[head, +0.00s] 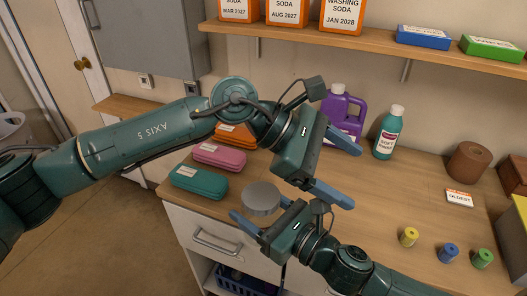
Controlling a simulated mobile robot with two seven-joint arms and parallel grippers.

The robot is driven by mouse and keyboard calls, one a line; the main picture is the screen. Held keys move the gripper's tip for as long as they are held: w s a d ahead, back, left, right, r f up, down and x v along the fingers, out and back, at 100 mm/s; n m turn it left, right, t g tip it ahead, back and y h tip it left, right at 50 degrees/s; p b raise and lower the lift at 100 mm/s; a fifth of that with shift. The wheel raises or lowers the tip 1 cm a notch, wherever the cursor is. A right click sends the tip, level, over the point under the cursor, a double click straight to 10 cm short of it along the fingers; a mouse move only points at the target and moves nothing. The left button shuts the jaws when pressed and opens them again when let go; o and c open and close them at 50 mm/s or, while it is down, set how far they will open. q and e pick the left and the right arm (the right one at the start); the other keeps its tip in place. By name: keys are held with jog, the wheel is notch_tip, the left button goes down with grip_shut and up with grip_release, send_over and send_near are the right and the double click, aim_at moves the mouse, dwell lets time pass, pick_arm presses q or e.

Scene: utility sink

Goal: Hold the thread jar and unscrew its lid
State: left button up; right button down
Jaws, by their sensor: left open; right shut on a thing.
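The thread jar shows only as a round grey lid (261,194) seen from above, near the counter's front edge. The lid sits in place; the jar body below it is hidden. My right gripper (258,208) comes in from the lower right and is shut on the jar, one blue finger showing at its front left. My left gripper (357,180) is open and empty, to the right of the lid and apart from it, its two blue fingers spread and pointing right.
Pink (219,156) and green (199,181) cases lie left of the jar, with an orange case (235,133) behind. A purple jug (342,112) and a teal bottle (388,134) stand at the back. Yellow (409,237), blue (448,252) and green (482,258) spools stand right. The counter's middle right is clear.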

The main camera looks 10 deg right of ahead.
pick_arm(q)
jog(key=s+a+m+y, duration=0.3)
jog(key=a+y, duration=0.1)
jog(key=y, duration=0.1)
jog(key=r+t+y, duration=0.1)
jog(key=t+y, duration=0.3)
jog(key=y, duration=0.2)
send_over(264, 193)
jog(key=shift+s+r+m, duration=0.15)
jog(key=shift+s+m, duration=0.15)
jog(key=shift+w+a, duration=0.1)
notch_tip(264, 193, down, 8)
jog(key=shift+r, duration=0.1)
jog(key=shift+c, duration=0.2)
jog(key=c, duration=1.1)
jog(key=shift+o, duration=0.2)
jog(key=n, duration=0.4)
jog(key=shift+w+r+n, duration=0.1)
jog(key=shift+n, duration=0.3)
jog(key=n, duration=0.4)
jog(key=shift+w+n, duration=0.1)
jog(key=shift+n, duration=0.3)
